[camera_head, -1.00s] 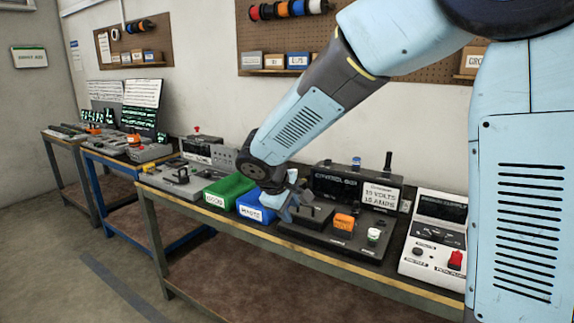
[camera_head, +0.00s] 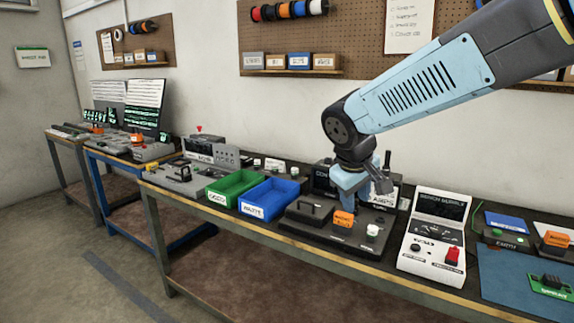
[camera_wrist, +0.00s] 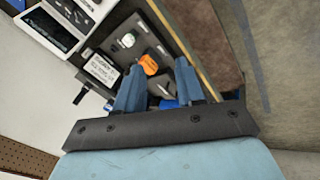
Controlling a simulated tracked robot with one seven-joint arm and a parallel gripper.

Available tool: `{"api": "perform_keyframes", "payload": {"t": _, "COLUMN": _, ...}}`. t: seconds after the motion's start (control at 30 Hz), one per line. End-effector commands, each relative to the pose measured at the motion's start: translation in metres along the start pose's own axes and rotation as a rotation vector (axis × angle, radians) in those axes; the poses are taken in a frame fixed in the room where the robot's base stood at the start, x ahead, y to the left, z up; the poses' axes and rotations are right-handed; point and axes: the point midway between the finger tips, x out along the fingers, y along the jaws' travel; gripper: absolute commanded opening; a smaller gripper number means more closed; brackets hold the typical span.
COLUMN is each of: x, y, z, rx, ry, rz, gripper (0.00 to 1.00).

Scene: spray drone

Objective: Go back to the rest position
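My gripper (camera_head: 368,190) hangs above the dark test station (camera_head: 320,232) on the middle workbench, in front of its rear panel. In the wrist view my gripper (camera_wrist: 160,80) shows two blue fingers spread apart with nothing between them. An orange block (camera_head: 343,219) and a white knob (camera_head: 372,231) sit on the station below the gripper. The orange block (camera_wrist: 149,64) also shows in the wrist view. My arm hides part of the station's rear display.
A green bin (camera_head: 228,190) and a blue bin (camera_head: 264,200) stand left of the station. A white bench supply (camera_head: 431,241) stands to its right, with a blue mat (camera_head: 510,285) beyond. A pegboard (camera_head: 345,40) with spools hangs on the wall behind.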

Motion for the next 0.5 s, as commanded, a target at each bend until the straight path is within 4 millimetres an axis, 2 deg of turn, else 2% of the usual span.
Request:
{"api": "perform_keyframes", "payload": {"t": 0.03, "x": -0.007, "y": 0.008, "z": 0.014, "rx": 0.05, "ry": 0.008, "rz": -0.009, "gripper": 0.38}}
{"api": "perform_keyframes", "payload": {"t": 0.2, "x": -0.026, "y": 0.02, "z": 0.058, "rx": 0.199, "ry": 0.03, "rz": -0.052, "gripper": 0.38}}
{"api": "perform_keyframes", "payload": {"t": 0.5, "x": -0.055, "y": 0.022, "z": 0.126, "rx": 0.448, "ry": 0.094, "rz": -0.119, "gripper": 0.38}}
